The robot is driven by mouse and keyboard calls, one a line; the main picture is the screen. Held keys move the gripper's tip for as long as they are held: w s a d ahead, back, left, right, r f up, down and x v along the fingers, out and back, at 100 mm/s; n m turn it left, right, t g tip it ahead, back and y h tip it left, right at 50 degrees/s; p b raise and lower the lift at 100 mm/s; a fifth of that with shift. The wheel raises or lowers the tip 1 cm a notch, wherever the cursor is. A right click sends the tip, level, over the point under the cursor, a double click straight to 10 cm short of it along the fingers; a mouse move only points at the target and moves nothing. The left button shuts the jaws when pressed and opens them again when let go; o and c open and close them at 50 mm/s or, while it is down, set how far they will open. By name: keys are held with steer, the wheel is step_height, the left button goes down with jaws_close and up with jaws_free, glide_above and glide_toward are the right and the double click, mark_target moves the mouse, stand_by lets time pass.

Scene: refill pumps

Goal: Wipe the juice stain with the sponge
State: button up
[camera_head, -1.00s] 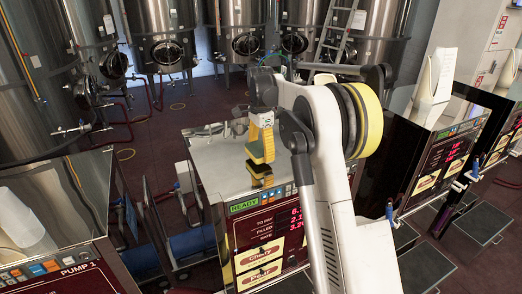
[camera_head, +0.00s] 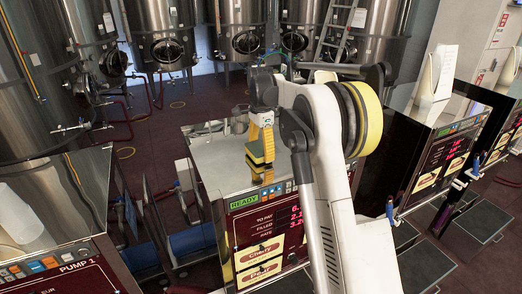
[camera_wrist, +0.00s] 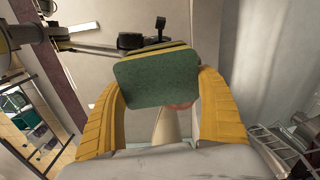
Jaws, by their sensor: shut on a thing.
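My gripper (camera_head: 262,138) is shut on a sponge (camera_head: 255,154) with yellow and green layers. It holds the sponge over the shiny metal top of the middle pump (camera_head: 215,165), near its front edge. A yellowish reflection shows below the sponge; I cannot tell whether the two touch. In the wrist view the sponge (camera_wrist: 158,78) shows its green face between the two yellow fingers of my gripper (camera_wrist: 160,100). A small reddish patch (camera_wrist: 182,106) shows just under the sponge's edge and may be part of the juice stain; the rest is hidden.
The middle pump's lit READY panel (camera_head: 268,235) faces front. Pump 1 (camera_head: 55,220) stands at the left, with a gap between. Another pump (camera_head: 430,160) stands at the right. Steel tanks (camera_head: 165,35) line the back. A pipe fitting lies along the pump top's back edge.

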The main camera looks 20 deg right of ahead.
steer(key=shift+f, duration=0.4)
